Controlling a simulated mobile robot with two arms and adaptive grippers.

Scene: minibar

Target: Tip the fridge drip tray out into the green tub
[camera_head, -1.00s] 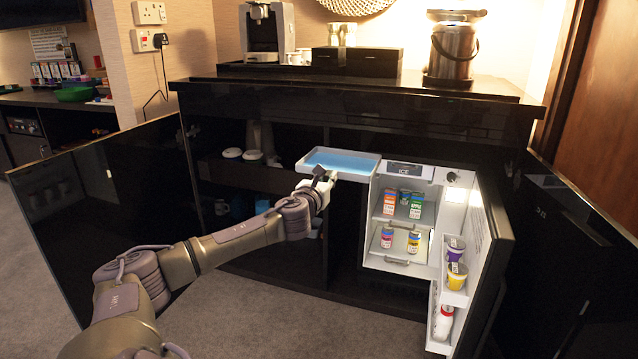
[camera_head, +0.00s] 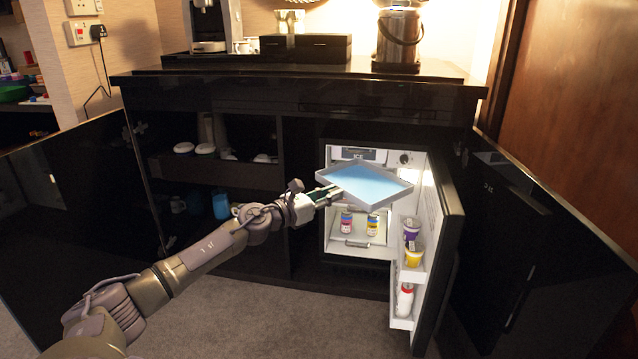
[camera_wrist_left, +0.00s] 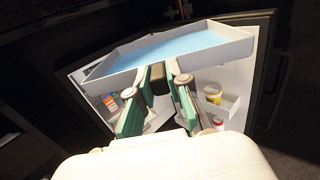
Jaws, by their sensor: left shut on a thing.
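The drip tray (camera_head: 365,186) is a shallow white tray with a blue layer inside. My left gripper (camera_head: 328,195) is shut on its near left edge and holds it in the air in front of the open fridge. The tray looks roughly level. In the left wrist view the tray (camera_wrist_left: 180,48) spans above my left gripper's fingers (camera_wrist_left: 158,82). The green tub (camera_head: 14,93) is partly in view at the far left, on a dark counter. My right gripper is not in view.
The open fridge door (camera_head: 450,235) stands right of the tray, with purple and yellow cups (camera_head: 412,240) in its racks. Small cans (camera_head: 372,224) stand on the fridge shelf. A cabinet door (camera_head: 75,180) stands open at left. Grey carpet (camera_head: 260,310) in front is clear.

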